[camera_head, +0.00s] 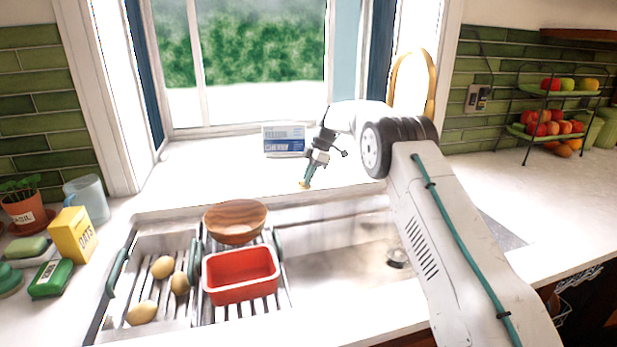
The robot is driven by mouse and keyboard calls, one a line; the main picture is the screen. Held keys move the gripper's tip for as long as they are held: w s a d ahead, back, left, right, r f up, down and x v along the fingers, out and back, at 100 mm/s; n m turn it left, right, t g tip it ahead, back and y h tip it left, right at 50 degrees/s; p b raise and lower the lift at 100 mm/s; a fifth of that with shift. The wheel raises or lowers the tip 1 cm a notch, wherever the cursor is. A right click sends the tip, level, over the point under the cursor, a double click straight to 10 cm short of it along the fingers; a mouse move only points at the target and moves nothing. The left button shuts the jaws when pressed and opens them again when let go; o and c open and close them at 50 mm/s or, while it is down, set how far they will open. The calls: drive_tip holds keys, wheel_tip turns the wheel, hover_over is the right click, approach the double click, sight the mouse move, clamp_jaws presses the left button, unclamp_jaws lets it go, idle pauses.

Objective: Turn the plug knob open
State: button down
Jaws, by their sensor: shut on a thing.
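The plug knob (304,185) shows as a small brass-coloured piece at the back rim of the sink, mostly covered by my fingertips. My gripper (307,179) points down at it from above and is shut on it. The knob's turn angle cannot be made out at this size. The sink basin (340,240) lies in front of it, with a dark round drain (397,258) at its right.
A drying rack (190,317) on the left holds several potatoes (163,267), a wooden bowl (235,222) and a red tub (241,276). A blue-white box (284,140) stands on the sill behind my gripper. A gold faucet arch (431,85) rises behind my arm.

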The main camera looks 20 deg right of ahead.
idle(0.3)
drive_tip(key=c, duration=1.5)
unclamp_jaws()
drive_tip(key=shift+o, duration=0.2)
drive_tip(key=v, duration=0.7)
drive_tip(key=shift+d+r, duration=0.2)
drive_tip(key=shift+r, duration=0.15)
